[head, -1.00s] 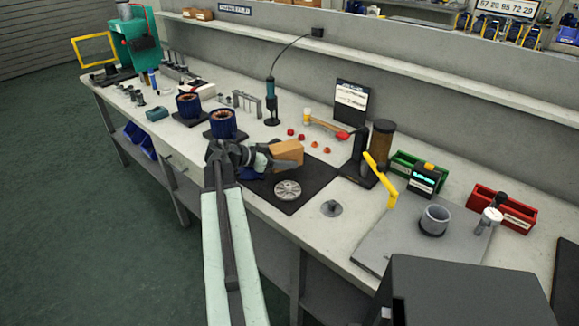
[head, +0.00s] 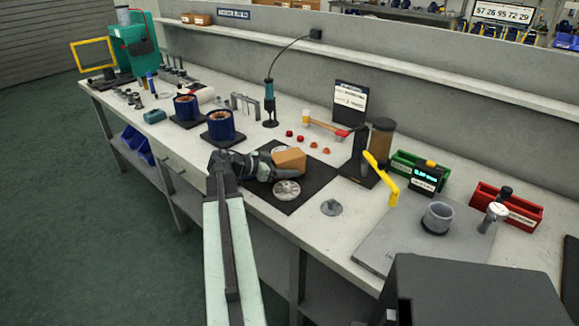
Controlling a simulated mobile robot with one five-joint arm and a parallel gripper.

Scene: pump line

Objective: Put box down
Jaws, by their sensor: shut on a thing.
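The box (head: 290,158) is a small brown carton in the head view. It is over the black mat (head: 312,190), near the mat's upper left part. My gripper (head: 282,172) reaches it from the left and is shut on it. The fingers are partly hidden and small in the picture. I cannot tell whether the box's underside touches the mat. A round silver disc (head: 286,190) lies on the mat just below the gripper.
Two copper-wound blue coils (head: 220,124) stand left of the mat. A black stand with a yellow lever (head: 382,178) rises to the right. The mat's right part is clear.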

